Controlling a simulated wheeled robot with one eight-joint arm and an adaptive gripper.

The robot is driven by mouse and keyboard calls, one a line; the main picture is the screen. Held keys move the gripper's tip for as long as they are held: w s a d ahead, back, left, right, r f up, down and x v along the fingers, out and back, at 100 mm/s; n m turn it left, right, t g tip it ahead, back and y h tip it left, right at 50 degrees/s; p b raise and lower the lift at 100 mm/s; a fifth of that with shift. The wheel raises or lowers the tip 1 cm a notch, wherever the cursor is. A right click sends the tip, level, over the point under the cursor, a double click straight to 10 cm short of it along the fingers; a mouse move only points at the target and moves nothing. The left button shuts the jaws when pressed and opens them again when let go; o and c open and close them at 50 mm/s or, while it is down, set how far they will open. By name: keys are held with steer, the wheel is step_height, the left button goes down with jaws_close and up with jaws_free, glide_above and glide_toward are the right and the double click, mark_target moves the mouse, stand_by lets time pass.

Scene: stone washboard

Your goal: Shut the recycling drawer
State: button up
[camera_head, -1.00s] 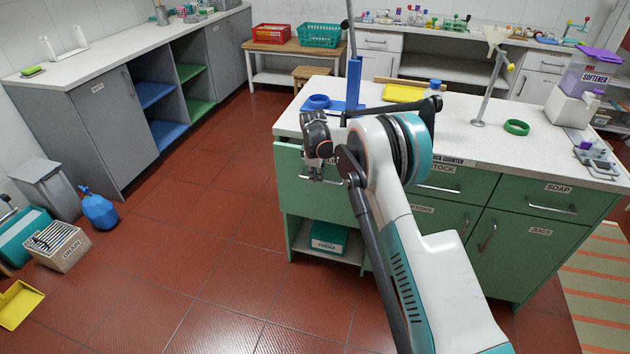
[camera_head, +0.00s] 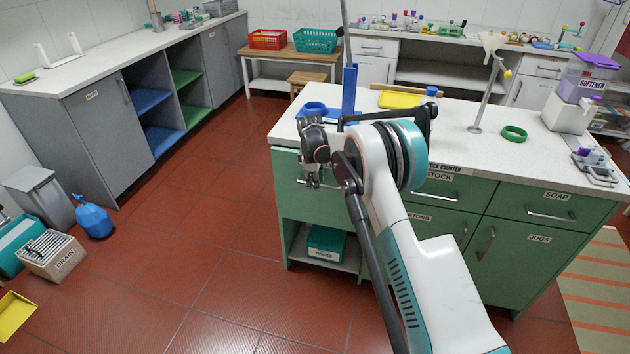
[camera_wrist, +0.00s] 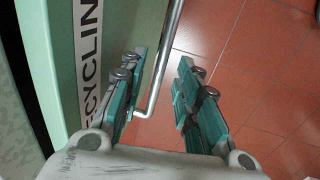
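The recycling drawer (camera_head: 332,205) is the green upper-left front of the counter, half hidden behind my gripper in the head view. Its front seems to stand slightly out from the cabinet, but how far is hard to tell. In the wrist view its green front (camera_wrist: 62,45) fills the left, with a white label (camera_wrist: 90,50) partly reading "CYCLIN". My gripper (camera_head: 312,183) is at this front. In the wrist view its teal fingers (camera_wrist: 160,65) are apart, with the metal bar handle (camera_wrist: 168,50) running between them. Neither finger clearly touches the bar.
Below the drawer is an open shelf with a green box (camera_head: 326,240). The counter top (camera_head: 455,120) carries a blue stand, yellow tray and green ring.

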steer(key=shift+r, duration=0.1)
step_height(320, 180, up, 12)
steer(key=s, duration=0.2)
steer(key=shift+a+f, duration=0.25)
steer(key=shift+a, duration=0.15)
steer(key=shift+s, duration=0.1)
